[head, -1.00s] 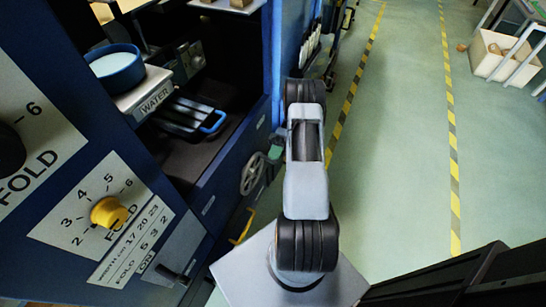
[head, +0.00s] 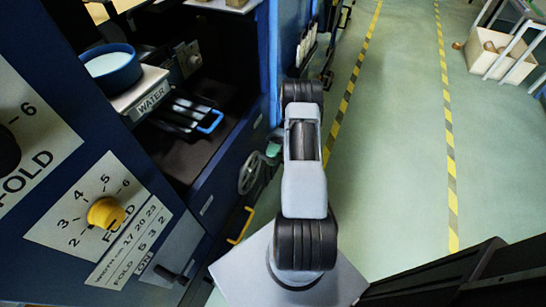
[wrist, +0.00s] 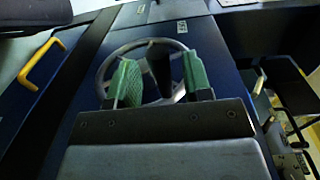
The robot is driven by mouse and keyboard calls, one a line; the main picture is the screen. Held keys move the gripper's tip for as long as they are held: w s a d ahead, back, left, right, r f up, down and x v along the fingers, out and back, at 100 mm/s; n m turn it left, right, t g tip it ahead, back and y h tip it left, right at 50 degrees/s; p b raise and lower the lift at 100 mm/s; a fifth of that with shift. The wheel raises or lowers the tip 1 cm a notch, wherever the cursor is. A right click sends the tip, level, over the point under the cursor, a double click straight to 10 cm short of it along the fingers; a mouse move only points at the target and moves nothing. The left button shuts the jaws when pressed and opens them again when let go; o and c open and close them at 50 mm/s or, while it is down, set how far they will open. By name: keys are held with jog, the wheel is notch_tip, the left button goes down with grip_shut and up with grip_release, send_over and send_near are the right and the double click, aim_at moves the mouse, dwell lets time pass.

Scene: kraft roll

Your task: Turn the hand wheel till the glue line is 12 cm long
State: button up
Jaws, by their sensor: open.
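The hand wheel (head: 250,172) is a pale spoked ring on the side of the blue machine, partly hidden behind the machine's edge and my arm in the head view. In the wrist view the hand wheel (wrist: 106,68) fills the upper middle, its lower part hidden by my gripper. My gripper (wrist: 160,78) has two green pads, spread apart, in front of the wheel. A dark upright piece, seemingly the wheel's handle (wrist: 159,62), shows between the pads; I cannot tell whether they touch it. In the head view one green part of my gripper (head: 273,149) shows beside the wheel. I cannot make out a glue line.
The machine front carries a yellow knob (head: 106,212) on a fold dial, a blue water pot (head: 112,68) and a black-handled lever (head: 170,274). A yellow handle (wrist: 42,62) lies left of the wheel. The green floor (head: 395,150) at right is clear, with a bin (head: 497,58) farther back.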

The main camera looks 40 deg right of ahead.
jog(key=s+a+r+p, duration=0.2)
jog(key=s+r+p, duration=0.1)
jog(key=s+r, duration=0.3)
jog(key=s+a+r+p, duration=0.3)
jog(key=s+r, duration=0.4)
jog(key=shift+a, duration=0.25)
jog(key=shift+c, duration=0.3)
